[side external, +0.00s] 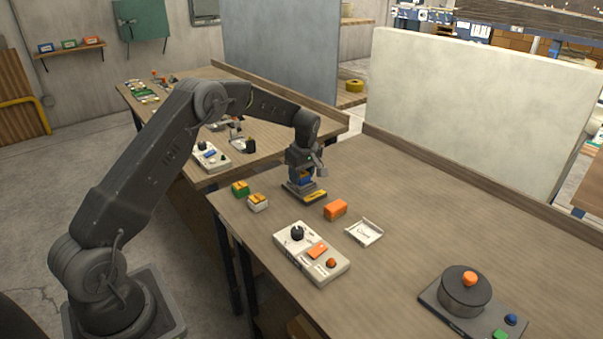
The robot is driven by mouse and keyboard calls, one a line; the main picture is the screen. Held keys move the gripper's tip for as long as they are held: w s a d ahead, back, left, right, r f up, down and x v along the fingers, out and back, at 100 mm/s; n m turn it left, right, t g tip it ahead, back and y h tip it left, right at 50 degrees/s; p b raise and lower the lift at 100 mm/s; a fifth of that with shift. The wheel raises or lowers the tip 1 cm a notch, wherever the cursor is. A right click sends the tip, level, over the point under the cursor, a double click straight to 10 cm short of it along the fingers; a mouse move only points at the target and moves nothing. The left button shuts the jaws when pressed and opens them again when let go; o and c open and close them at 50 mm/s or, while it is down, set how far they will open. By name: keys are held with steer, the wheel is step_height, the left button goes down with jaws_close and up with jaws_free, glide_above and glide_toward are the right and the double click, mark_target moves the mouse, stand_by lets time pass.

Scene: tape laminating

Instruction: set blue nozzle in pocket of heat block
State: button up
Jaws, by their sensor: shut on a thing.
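My gripper (304,176) points down over the near table, to the left of its middle. It is shut on a small blue piece, the blue nozzle (304,180), which is mostly hidden by the fingers. Directly below is a low dark block with a yellow strip along its front, which looks like the heat block (318,196). The nozzle is at or just above the top of this block. I cannot tell whether it touches the block or sits in the pocket, as the pocket is hidden.
Green (240,188), white-and-yellow (258,203) and orange (335,210) pieces lie close by. A white control box (290,257) and a small white tray (364,233) stand in front. A round dark device (465,297) is at right. The table's back right is clear.

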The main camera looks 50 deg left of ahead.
steer(key=shift+f, duration=0.1)
steer(key=o, duration=1.1)
steer(key=shift+c, duration=0.2)
step_height(320, 180, up, 14)
steer(key=d, duration=0.2)
steer(key=shift+f, duration=0.15)
steer(key=shift+d, duration=0.1)
